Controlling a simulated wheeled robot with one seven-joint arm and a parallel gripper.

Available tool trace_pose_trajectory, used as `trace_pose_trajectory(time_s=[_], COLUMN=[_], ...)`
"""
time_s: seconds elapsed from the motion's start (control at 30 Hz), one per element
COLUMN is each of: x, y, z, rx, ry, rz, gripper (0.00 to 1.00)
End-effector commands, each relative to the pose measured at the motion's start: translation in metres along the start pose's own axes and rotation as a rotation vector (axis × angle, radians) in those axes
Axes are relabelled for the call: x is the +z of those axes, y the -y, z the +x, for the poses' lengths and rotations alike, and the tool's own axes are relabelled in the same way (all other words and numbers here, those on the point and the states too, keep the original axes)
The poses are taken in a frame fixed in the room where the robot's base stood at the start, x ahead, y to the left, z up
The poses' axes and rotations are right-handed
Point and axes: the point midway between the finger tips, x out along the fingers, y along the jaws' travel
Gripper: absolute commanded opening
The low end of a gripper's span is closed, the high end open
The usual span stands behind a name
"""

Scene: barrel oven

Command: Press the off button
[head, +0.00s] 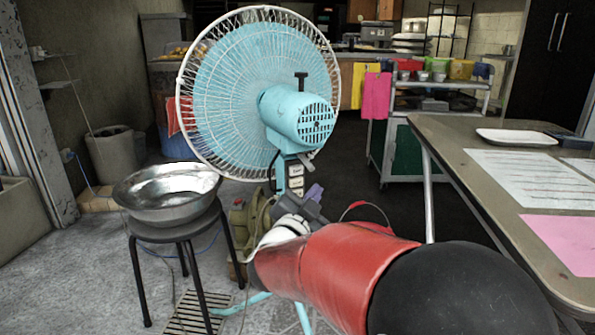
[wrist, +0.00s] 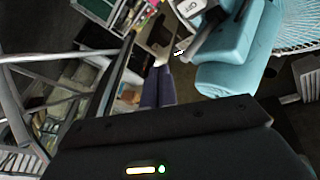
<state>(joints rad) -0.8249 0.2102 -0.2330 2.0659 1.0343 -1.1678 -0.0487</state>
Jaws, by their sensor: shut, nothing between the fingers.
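A light-blue fan (head: 297,115) with a white wire cage stands in the middle of the head view, its motor housing facing me. A column of white buttons (head: 296,180) sits on its stem below the motor. In the wrist view, a white button marked OFF (wrist: 190,6) shows at the top edge, on the light-blue fan body (wrist: 235,50). My gripper (head: 315,190) has dark purple fingers, shut and empty, just right of the stem's lower buttons. In the wrist view the gripper (wrist: 162,68) points upward, below and left of the OFF button. Contact cannot be told.
A metal bowl (head: 168,190) rests on a black stool (head: 180,235) left of the fan. A table (head: 455,160) with papers and a white tray (head: 516,137) stands right of my arm. A trolley (head: 437,180) with cups stands behind. Dark floor lies between fan and trolley.

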Motion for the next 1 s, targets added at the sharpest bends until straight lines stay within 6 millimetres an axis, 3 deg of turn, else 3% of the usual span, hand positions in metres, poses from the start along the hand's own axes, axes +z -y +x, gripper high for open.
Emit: trace_pose_trajectory(time_s=[0.5,1.0], x=[0.034,0.040], y=[0.034,0.039], z=[0.047,0.054], rx=[0.001,0.000], ry=[0.001,0.001], rz=[-0.001,0.000], gripper=[0.00,0.00])
